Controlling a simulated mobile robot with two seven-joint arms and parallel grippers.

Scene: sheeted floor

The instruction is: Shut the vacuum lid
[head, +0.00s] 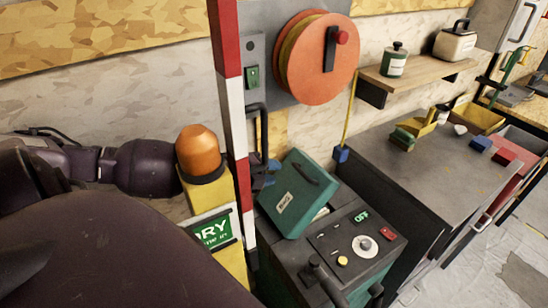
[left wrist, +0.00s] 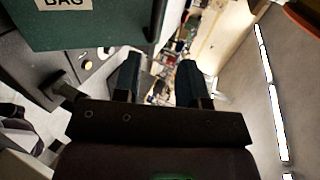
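The vacuum (head: 330,245) is a dark machine with a control panel on top. Its green lid (head: 297,193), labelled BAG, stands raised and tilted, with a pale edge showing beneath it. The lid (left wrist: 90,28) also fills the upper left of the left wrist view. My left gripper (head: 264,176) is beside the lid's left edge, partly hidden by the striped post. Its two fingers (left wrist: 160,75) are spread with nothing between them, and the lid lies to their left. I cannot tell whether the gripper touches the lid. My right gripper is not in view.
A red-and-white post (head: 235,120) and a yellow stand with an orange beacon (head: 198,150) are close to my left arm. An orange reel (head: 316,58) hangs above the vacuum. A grey workbench (head: 435,160) with small blocks stands at the right.

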